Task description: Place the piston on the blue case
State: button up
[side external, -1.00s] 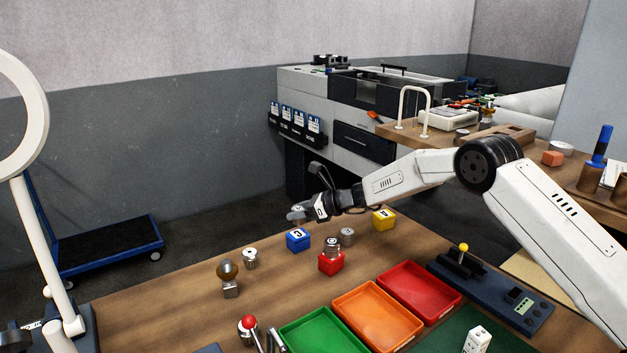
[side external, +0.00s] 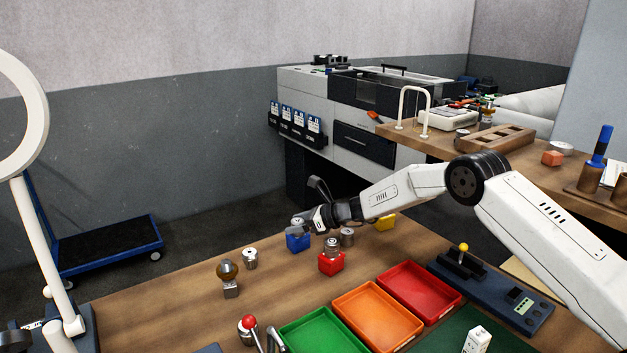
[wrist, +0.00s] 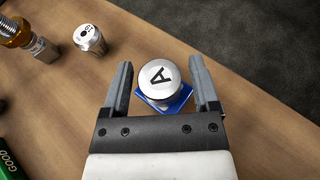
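The piston, a silver cylinder with a black A on its end (wrist: 158,78), is over the blue case (wrist: 180,98) in the wrist view and appears to rest on it. The blue case also shows in the side view (side external: 297,243), with my gripper (side external: 302,222) right above it. In the wrist view my gripper (wrist: 161,75) is open, with one finger on each side of the piston and a gap visible on both sides. In the side view the piston is hardly distinguishable from the fingers.
A red case (side external: 331,264) with a silver cylinder on top, another cylinder (side external: 347,237) and a yellow case (side external: 385,222) stand close by. A further cylinder (side external: 250,258) stands to the left. Red, orange (side external: 378,318) and green trays lie in front.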

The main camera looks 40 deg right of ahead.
jog(key=shift+r, duration=0.2)
dwell(0.3)
jog(key=shift+s+d, duration=0.15)
jog(key=shift+d, duration=0.05)
jog(key=v, duration=1.1)
jog(key=shift+s, duration=0.2)
jog(key=shift+s+d+r, duration=0.1)
jog(key=s+a+n+g+h, duration=0.1)
jog(key=s+n+g+h, duration=0.2)
jog(key=s+n, duration=1.1)
jog(key=s+a+f+n+g+h, duration=0.1)
jog(key=s+n+g+h, duration=0.3)
jog(key=s+n, duration=0.9)
jog(key=s+h, duration=0.1)
jog(key=s, duration=0.5)
jog(key=shift+a+f+n+g+h, duration=0.25)
jog(key=shift+a+n+g+h, duration=0.05)
jog(key=shift+n, duration=0.1)
